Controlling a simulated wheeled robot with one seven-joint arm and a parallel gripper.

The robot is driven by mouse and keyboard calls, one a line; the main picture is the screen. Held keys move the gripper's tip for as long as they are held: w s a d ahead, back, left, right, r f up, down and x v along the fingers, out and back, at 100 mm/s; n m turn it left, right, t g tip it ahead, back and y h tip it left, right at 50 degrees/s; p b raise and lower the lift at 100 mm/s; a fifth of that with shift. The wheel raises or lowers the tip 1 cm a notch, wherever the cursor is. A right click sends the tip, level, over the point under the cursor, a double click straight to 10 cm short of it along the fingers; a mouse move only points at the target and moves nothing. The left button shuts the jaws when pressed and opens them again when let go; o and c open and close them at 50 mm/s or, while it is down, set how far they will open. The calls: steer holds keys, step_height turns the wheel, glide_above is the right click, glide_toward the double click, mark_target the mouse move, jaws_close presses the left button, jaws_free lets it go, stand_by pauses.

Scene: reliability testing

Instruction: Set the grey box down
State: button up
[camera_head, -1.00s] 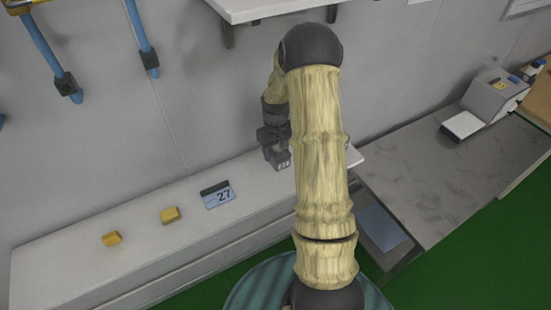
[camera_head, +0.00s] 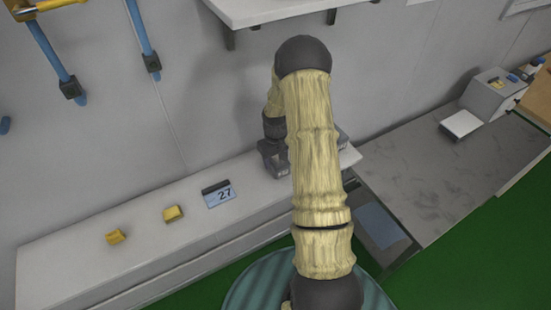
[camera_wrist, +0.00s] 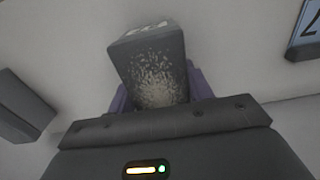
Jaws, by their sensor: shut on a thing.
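The grey box (camera_wrist: 155,72) is between the purplish fingers of my gripper (camera_wrist: 160,90) in the wrist view. Its near face is speckled with pale wear, and pale markings show on its far top face. My gripper is shut on it. In the head view my gripper (camera_head: 272,150) is above the right part of the white bench (camera_head: 75,262), beside my arm, with the grey box (camera_head: 282,172) low at its end. I cannot tell whether the box touches the bench. A second grey block (camera_wrist: 22,105) sits at the left of the wrist view, apart from the held box.
A label reading 27 (camera_head: 218,194) and two yellow blocks (camera_head: 173,214) (camera_head: 116,236) lie left along the bench. A wall shelf (camera_head: 290,10) hangs above. A grey counter (camera_head: 440,180) with a white device (camera_head: 488,98) stands right. Bench between label and gripper is clear.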

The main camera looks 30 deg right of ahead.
steer(key=shift+f, duration=0.15)
steer(key=o, duration=1.4)
step_height(320, 180, up, 12)
steer(key=b, duration=0.4)
